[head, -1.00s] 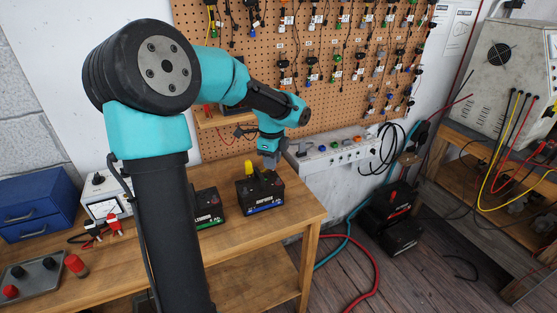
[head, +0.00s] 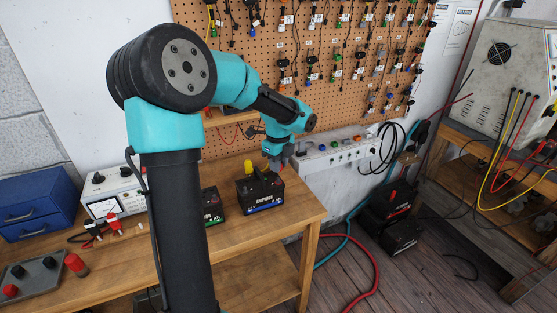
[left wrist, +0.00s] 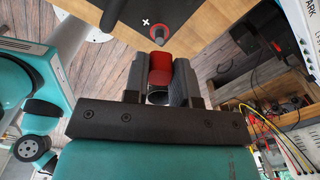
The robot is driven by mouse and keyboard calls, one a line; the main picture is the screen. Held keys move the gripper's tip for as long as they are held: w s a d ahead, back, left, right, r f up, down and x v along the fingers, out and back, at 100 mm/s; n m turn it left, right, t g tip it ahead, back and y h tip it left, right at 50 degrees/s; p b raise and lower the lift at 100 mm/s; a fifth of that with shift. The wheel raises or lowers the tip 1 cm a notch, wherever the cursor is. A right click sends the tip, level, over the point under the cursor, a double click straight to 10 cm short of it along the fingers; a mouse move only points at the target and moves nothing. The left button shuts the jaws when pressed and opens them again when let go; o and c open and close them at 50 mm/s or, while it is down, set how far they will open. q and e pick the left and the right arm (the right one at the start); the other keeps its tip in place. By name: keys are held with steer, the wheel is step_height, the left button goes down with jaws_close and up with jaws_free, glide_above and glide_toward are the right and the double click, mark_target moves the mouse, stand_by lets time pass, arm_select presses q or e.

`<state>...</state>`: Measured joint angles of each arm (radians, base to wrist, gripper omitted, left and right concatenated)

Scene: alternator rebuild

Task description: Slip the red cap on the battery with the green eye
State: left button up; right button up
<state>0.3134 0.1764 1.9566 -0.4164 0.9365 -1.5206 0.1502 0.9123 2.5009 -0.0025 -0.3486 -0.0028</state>
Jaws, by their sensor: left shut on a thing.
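My left gripper (head: 277,162) is shut on a red cap (left wrist: 160,70), seen between its two fingers in the left wrist view. In that view a grey terminal post (left wrist: 160,38) with a red ring at its base rises from a dark battery top, just beyond the cap and apart from it. A white mark lies beside the post. In the head view the gripper is at the back right of a black battery (head: 258,191) with a blue stripe and a yellow cap (head: 248,167). A second battery (head: 212,207), with a green stripe, is partly hidden by my arm. I cannot make out a green eye.
The wooden bench (head: 240,236) is clear in front of the batteries. A grey tray (head: 30,278) with red and black knobs, a red cylinder (head: 76,265), a meter (head: 113,194) and blue drawers (head: 38,204) are at left. A grey panel (head: 340,160) stands behind right.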

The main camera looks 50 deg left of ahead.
mark_target(278, 178)
arm_select(q)
steer(key=shift+f, duration=1.5)
steer(key=shift+f, duration=1.1)
steer(key=o, duration=0.8)
steer(key=shift+r, duration=0.1)
step_height(278, 178, up, 17)
steer(key=shift+s+r, duration=0.1)
stand_by(0.5)
stand_by(0.6)
